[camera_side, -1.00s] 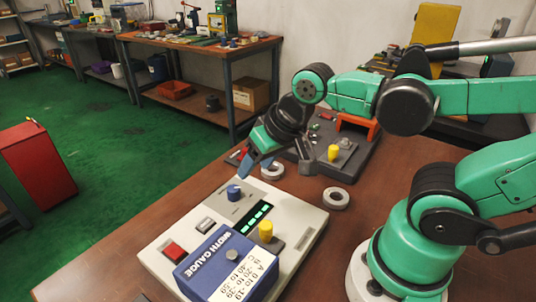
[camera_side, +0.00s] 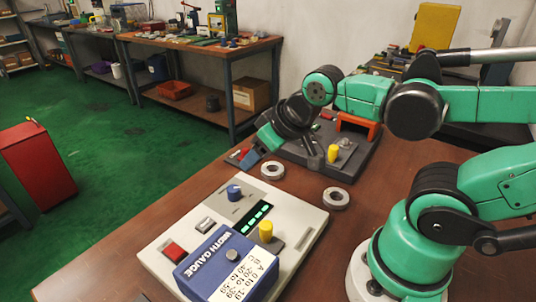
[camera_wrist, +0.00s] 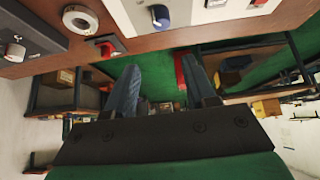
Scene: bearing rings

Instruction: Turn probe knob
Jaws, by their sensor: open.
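The white gauge box (camera_side: 205,230) lies on the brown table, with a blue knob (camera_side: 234,192) on its far part and a yellow knob (camera_side: 266,231) near its right side. Another yellow knob (camera_side: 333,153) stands on the dark fixture board (camera_side: 350,165) behind. No label shows which one is the probe knob. My gripper (camera_side: 248,162) is beyond the gauge box, apart from the blue knob. In the wrist view my gripper (camera_wrist: 160,68) is open with nothing between its blue fingers. The blue knob (camera_wrist: 160,15) appears above the fingertips there.
Two grey rings (camera_side: 272,170) (camera_side: 336,198) lie on the table between the gauge and the fixture board. A red part (camera_wrist: 106,45) sits at the table edge near my fingers in the wrist view.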

